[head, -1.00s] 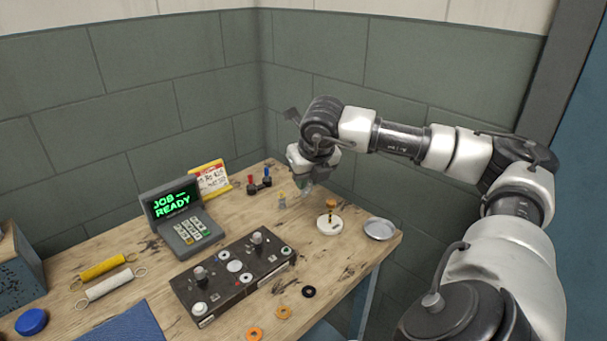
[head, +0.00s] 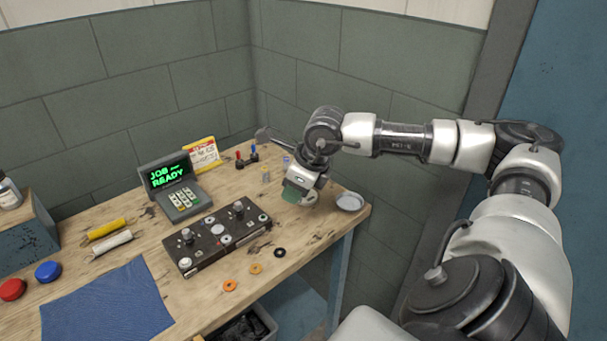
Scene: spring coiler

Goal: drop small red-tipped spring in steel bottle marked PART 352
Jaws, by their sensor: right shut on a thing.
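My right gripper (head: 297,196) is low over the back right of the bench, left of the steel dish. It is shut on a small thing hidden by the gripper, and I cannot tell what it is. Small upright pieces with red and blue tops (head: 246,156) stand near the back corner; I cannot tell if one is the red-tipped spring. A bottle (head: 9,193) with a dark cap stands on a box at the left edge. Its marking is not readable, so I cannot tell if it is PART 352. My left gripper is not in view.
A steel dish (head: 350,201) lies at the right edge. A keypad terminal (head: 177,189) reads JOB READY.

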